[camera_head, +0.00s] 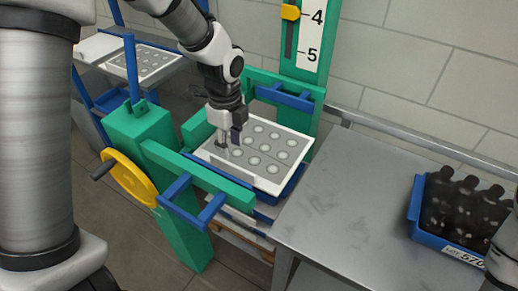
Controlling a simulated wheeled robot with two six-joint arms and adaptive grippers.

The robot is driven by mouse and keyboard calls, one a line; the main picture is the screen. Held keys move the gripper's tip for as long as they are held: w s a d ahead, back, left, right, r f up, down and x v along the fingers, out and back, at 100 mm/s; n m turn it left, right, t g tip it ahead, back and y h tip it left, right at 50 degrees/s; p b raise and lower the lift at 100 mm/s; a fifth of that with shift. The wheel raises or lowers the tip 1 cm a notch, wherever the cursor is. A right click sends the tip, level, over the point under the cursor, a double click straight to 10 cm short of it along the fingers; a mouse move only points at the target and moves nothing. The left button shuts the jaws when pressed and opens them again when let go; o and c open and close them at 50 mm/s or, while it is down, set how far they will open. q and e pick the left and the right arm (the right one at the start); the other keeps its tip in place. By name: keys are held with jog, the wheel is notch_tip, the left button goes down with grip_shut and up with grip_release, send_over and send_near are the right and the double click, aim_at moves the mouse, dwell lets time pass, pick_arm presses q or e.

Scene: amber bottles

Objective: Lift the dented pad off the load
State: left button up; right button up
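A grey pad (262,153) with several pale round marks lies on a white tray-like sheet (262,182) with raised edges. Both sit on a blue base (294,181) inside the green press frame. I cannot make out a dent at this size. My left gripper (230,142) points down over the pad's far left part. Its two fingertips stand apart and I see nothing between them. Whether they touch the pad is unclear. My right gripper is out of view.
A yellow handwheel (134,178) and blue bars (178,190) stand at the frame's near left. A similar marked pad (148,62) lies on a rack at the upper left. A grey metal table (345,215) with free room holds a blue crate (417,207) of dark bottles (462,207).

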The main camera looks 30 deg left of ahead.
aim_at(232, 165)
pick_arm(q)
jog(key=f, duration=0.7)
jog(key=shift+s+f+p, duration=0.2)
jog(key=shift+f+p, duration=0.05)
jog(key=shift+p, duration=0.1)
jog(key=shift+w+f, duration=0.1)
jog(key=shift+f, duration=0.05)
grip_shut()
